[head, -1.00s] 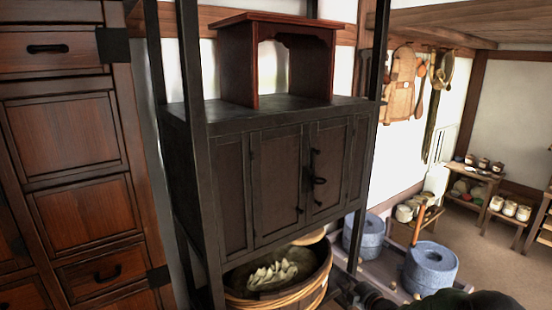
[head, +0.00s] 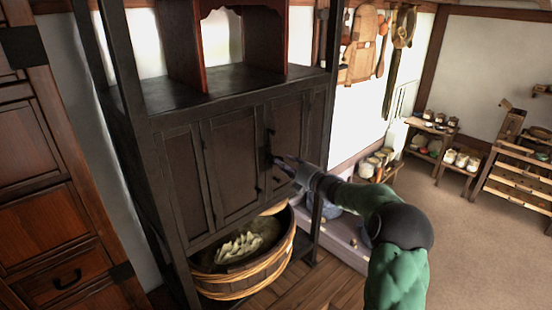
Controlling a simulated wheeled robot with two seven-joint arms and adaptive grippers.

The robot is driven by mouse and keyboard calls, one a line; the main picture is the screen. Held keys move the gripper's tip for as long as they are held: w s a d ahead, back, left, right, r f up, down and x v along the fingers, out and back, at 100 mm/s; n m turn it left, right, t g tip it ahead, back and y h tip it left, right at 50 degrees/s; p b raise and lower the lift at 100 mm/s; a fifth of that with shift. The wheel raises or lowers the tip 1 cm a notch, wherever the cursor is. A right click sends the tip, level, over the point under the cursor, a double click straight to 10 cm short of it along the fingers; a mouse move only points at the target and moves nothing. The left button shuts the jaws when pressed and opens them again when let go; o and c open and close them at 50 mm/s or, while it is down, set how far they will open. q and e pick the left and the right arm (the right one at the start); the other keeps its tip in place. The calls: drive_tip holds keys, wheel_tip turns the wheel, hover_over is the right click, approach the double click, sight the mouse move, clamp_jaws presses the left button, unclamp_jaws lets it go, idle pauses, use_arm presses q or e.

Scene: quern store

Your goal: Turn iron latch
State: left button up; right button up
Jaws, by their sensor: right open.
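The iron latch (head: 268,150) is a small dark fitting on the front of the dark wooden cabinet (head: 180,180), where the two middle doors meet. Both doors look closed. My right gripper (head: 280,163), on a green arm from the lower right, is at the latch's right side, its fingers pointing left toward it. The fingers are small and dark here; the jaws are open and hold nothing. Whether they touch the latch I cannot tell. Part of the latch is hard to make out beside the fingers. My left gripper is not in view.
A wooden tub (head: 250,270) with pale pieces inside stands under the cabinet. A red-brown open shelf piece (head: 185,50) sits on top. A drawer chest (head: 50,230) is at the left. Small shelves with jars stand at the back right. The floor at the right is clear.

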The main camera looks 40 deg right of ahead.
drive_tip(key=shift+w+a+p, duration=0.2)
drive_tip(key=shift+w+p, duration=0.15)
drive_tip(key=shift+w, duration=1.95)
clamp_jaws()
